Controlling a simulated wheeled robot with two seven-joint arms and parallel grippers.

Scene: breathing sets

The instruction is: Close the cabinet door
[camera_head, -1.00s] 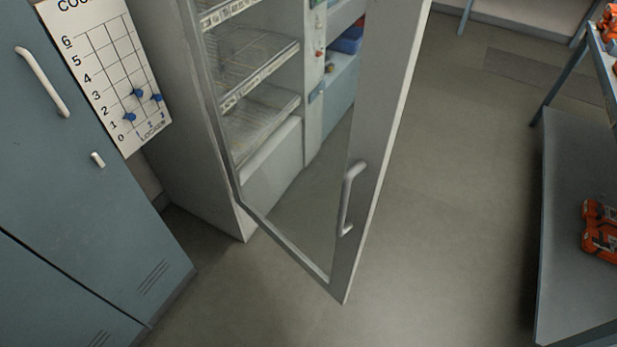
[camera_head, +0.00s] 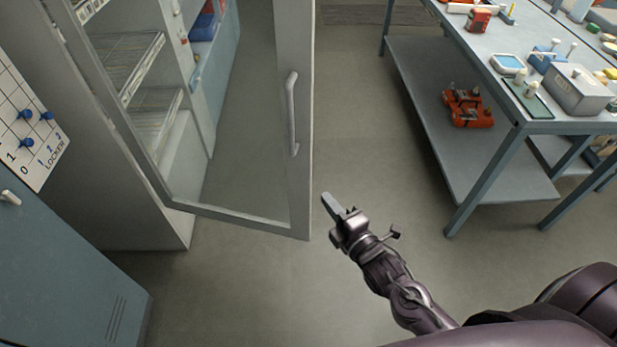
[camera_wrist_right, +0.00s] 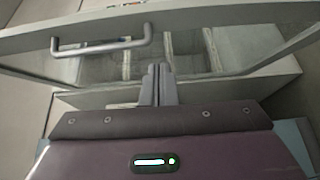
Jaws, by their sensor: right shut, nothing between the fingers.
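The cabinet (camera_head: 150,200) is a pale upright unit with wire shelves at the left of the head view. Its glass-panelled door (camera_head: 302,200) stands open, swung out toward me, with a light handle (camera_head: 292,115) on the frame. My right gripper (camera_head: 328,203) is just right of the door's lower corner, apart from the handle. In the right wrist view its fingers (camera_wrist_right: 158,78) are together and empty, with the door frame (camera_wrist_right: 200,22) and handle (camera_wrist_right: 100,47) ahead and to the left. My left gripper is out of view.
A blue-grey locker (camera_head: 60,260) with a number board (camera_head: 28,125) stands at the left. A worktable (camera_head: 480,75) with tools and a lower shelf (camera_head: 440,110) is at the right. The floor (camera_head: 360,150) between door and table is clear.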

